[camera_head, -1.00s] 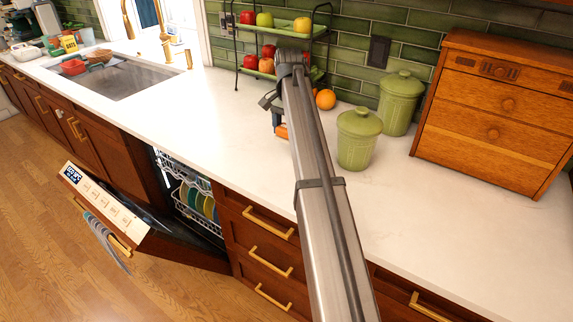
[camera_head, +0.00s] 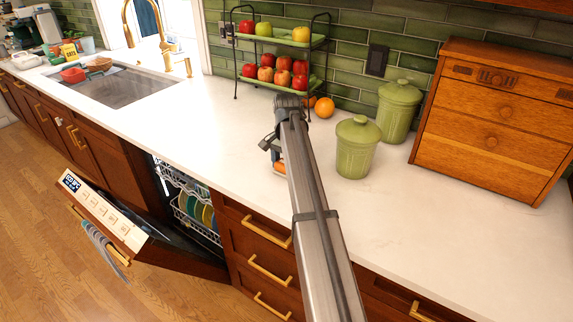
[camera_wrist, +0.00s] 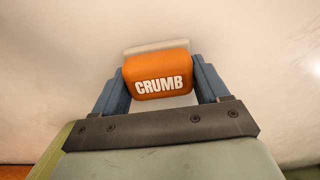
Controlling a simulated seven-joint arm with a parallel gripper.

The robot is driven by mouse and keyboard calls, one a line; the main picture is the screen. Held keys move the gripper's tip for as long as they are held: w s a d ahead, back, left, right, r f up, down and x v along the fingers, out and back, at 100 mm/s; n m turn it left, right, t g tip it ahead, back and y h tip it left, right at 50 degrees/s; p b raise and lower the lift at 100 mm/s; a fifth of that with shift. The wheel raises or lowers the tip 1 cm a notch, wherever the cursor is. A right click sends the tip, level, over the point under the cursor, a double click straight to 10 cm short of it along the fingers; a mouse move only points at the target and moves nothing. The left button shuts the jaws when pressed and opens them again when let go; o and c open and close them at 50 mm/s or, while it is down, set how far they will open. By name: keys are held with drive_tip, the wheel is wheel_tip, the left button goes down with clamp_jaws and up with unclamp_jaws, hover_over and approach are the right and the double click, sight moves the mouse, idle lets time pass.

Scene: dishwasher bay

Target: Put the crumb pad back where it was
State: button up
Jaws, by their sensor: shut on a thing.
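The crumb pad is an orange block with white "CRUMB" lettering and pale layers above and below the orange. In the wrist view the crumb pad (camera_wrist: 157,76) sits between the two blue fingers of my gripper (camera_wrist: 160,85), which is shut on it. In the head view my gripper (camera_head: 275,158) is over the white counter, left of the green canisters, mostly hidden behind my arm. A bit of the orange pad (camera_head: 280,167) shows there, low by the counter surface. I cannot tell whether the pad touches the counter.
A two-tier fruit rack (camera_head: 281,50) with apples stands behind my gripper, oranges (camera_head: 324,107) beside it. Two green canisters (camera_head: 357,147) and a wooden drawer box (camera_head: 497,115) stand to the right. The counter (camera_head: 200,120) toward the sink (camera_head: 122,84) is clear. The dishwasher door (camera_head: 108,217) hangs open below.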

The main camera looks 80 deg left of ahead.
drive_tip(key=o, duration=1)
drive_tip(key=shift+f, duration=0.1)
wheel_tip(320, 180, up, 12)
drive_tip(key=shift+r, duration=0.15)
idle(0.6)
